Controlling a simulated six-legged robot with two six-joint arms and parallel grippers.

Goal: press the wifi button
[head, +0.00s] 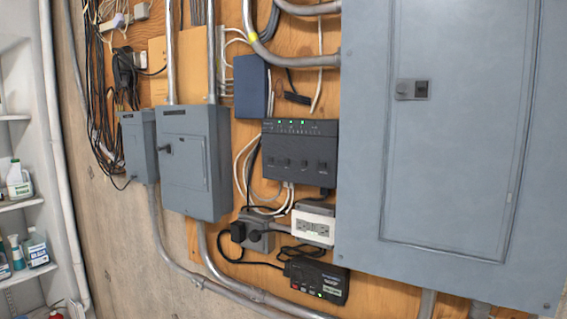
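A dark grey box (299,156) with green lights along its top edge and a row of small black buttons or knobs on its front is mounted on the wooden board, left of the large panel. A smaller black device (317,281) with small lit lights hangs tilted below it. The labels on both are too small to read, so I cannot tell which carries the wifi button. Neither of my grippers is in view.
A large grey electrical panel (450,130) fills the right side. Two smaller grey boxes (195,163) (139,146) with conduits stand left. A white outlet (313,226), black plugs (245,234) and loose cables surround the devices. White shelves (22,203) with bottles stand far left.

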